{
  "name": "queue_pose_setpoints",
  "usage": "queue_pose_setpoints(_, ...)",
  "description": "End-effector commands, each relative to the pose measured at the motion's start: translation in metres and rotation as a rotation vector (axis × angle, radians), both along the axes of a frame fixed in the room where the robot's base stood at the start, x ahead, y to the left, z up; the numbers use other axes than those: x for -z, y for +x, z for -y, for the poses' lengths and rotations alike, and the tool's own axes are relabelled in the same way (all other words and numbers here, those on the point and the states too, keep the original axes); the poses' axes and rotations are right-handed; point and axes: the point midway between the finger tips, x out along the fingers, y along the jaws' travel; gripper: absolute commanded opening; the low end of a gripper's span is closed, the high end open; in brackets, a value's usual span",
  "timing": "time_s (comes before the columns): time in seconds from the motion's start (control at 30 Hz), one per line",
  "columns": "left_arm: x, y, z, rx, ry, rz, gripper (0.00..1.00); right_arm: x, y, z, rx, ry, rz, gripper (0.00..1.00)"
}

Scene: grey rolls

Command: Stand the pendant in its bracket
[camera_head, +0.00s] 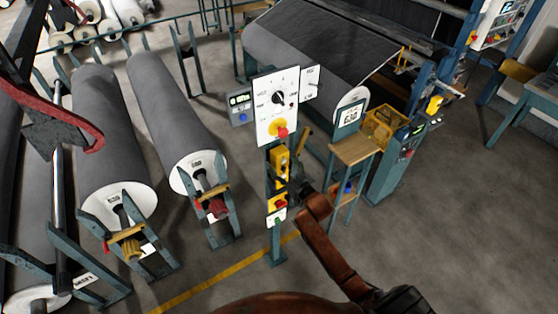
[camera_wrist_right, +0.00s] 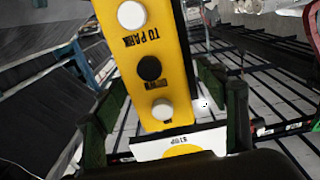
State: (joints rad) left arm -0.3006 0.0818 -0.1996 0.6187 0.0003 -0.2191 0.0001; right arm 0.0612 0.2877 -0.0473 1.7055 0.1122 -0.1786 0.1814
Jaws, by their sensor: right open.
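The yellow pendant (camera_head: 280,162) is upright at the post under the white control panel. In the right wrist view the pendant (camera_wrist_right: 155,70) shows white and black round buttons and upside-down lettering. My right gripper (camera_head: 296,183) is at the pendant. In the wrist view its dark green finger pads stand apart on either side of the pendant, with gaps visible, so it is open around it. I cannot make out the bracket, nor whether the pendant sits in it. My left gripper is not in view.
A white panel (camera_head: 277,105) with a dial and red button tops the post. A red stop button (camera_head: 278,203) sits below the pendant. Large grey rolls (camera_head: 175,115) lie at left. A small wooden-topped stand (camera_head: 354,151) is close at right. Open floor (camera_head: 450,210) lies further right.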

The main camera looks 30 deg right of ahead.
Motion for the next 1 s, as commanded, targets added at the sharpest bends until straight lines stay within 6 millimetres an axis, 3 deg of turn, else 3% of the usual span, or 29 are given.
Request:
queue_pose_setpoints(0.3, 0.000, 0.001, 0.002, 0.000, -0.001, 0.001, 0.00, 0.000, -0.067, 0.005, 0.001, -0.001, -0.001, 0.66)
queue_pose_setpoints(0.5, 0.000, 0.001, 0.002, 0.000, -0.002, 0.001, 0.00, -0.001, -0.096, 0.007, 0.000, -0.001, 0.000, 0.66)
queue_pose_setpoints(1.0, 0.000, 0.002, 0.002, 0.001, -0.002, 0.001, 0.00, -0.001, -0.105, 0.008, 0.000, -0.001, 0.001, 0.66)
